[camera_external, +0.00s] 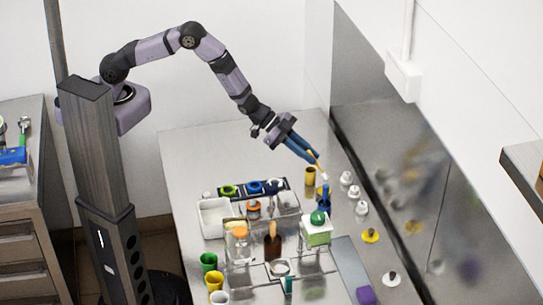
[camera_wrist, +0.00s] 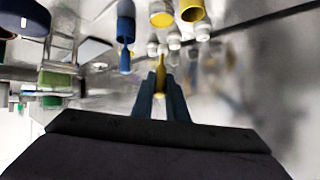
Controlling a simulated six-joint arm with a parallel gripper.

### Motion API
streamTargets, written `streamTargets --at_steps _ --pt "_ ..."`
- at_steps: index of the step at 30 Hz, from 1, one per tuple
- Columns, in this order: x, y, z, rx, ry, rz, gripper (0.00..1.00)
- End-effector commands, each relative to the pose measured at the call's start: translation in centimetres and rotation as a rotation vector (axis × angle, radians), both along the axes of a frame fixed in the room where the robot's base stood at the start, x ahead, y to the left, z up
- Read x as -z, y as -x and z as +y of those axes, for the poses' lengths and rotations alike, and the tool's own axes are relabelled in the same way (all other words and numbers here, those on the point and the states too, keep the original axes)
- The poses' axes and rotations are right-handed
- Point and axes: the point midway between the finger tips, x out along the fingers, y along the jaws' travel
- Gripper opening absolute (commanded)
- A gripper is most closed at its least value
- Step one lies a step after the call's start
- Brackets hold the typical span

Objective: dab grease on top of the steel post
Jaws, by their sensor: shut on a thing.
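My gripper (camera_external: 312,158) has blue fingers and is shut on a slim yellow tool (camera_external: 318,163). In the wrist view, the yellow tool (camera_wrist: 160,80) sits between the two fingertips (camera_wrist: 161,90). A white disc with a dark upright stub (camera_external: 391,279) lies farther forward. I cannot tell which piece is the steel post, or whether the tip carries grease.
A yellow cup (camera_external: 310,176) stands close to the tool. The counter's back left is clear.

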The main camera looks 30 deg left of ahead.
Motion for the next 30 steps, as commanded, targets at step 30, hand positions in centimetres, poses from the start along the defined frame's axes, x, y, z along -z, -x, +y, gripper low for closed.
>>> streamTargets --at_steps 30 --pt "4.1 0.0 0.0 0.000 0.000 0.000 0.00"
